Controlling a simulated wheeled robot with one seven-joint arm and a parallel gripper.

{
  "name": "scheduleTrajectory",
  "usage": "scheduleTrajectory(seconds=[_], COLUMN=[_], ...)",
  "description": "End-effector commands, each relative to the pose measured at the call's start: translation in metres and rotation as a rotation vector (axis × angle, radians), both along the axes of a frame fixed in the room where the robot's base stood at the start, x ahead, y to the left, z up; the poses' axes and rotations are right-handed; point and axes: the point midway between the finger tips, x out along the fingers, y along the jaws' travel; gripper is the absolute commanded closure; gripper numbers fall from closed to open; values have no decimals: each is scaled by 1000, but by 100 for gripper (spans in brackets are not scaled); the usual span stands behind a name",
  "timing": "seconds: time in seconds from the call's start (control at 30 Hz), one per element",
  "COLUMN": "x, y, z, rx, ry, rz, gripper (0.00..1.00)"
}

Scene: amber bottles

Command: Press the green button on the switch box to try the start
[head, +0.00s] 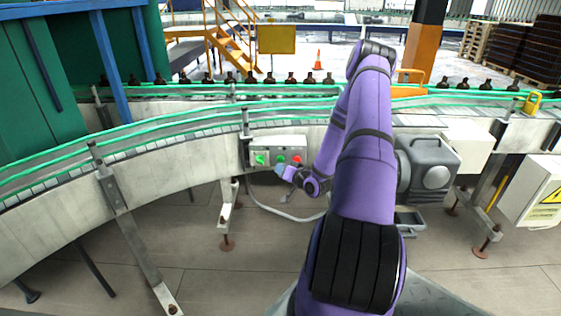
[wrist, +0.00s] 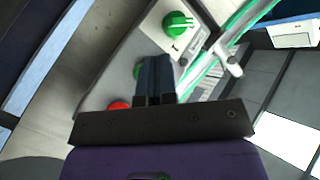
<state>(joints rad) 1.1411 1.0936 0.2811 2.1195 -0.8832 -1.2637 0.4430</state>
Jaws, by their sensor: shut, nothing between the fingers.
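The grey switch box (head: 278,144) is mounted on the side of the conveyor. It carries a green rotary knob (head: 261,159), a green button (head: 280,160) in the middle and a red button (head: 297,160). In the wrist view the knob (wrist: 178,25) is at the top, the red button (wrist: 119,105) is lower left, and the green button (wrist: 137,71) is partly hidden behind my fingers. My gripper (wrist: 154,60) is shut and empty, its tips close to the green button. Whether they touch it, I cannot tell. In the head view my gripper (head: 279,169) is just below the buttons.
The curved conveyor (head: 150,149) with green guide rails runs behind the box, with amber bottles (head: 290,78) in a row. A grey motor (head: 428,160) stands right of my arm. A cable (head: 275,211) hangs below the box. The floor in front is mostly clear.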

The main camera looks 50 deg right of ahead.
Motion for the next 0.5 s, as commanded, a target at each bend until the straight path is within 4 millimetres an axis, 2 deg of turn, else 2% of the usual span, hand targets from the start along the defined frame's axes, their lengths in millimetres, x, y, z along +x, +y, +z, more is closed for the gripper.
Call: scheduleTrajectory(seconds=[0.3, 0.5], x=[-18, -23], y=[21, 27], z=[0, 0], rx=[0, 0], ry=[2, 1], rz=[0, -1], gripper=[100, 100])
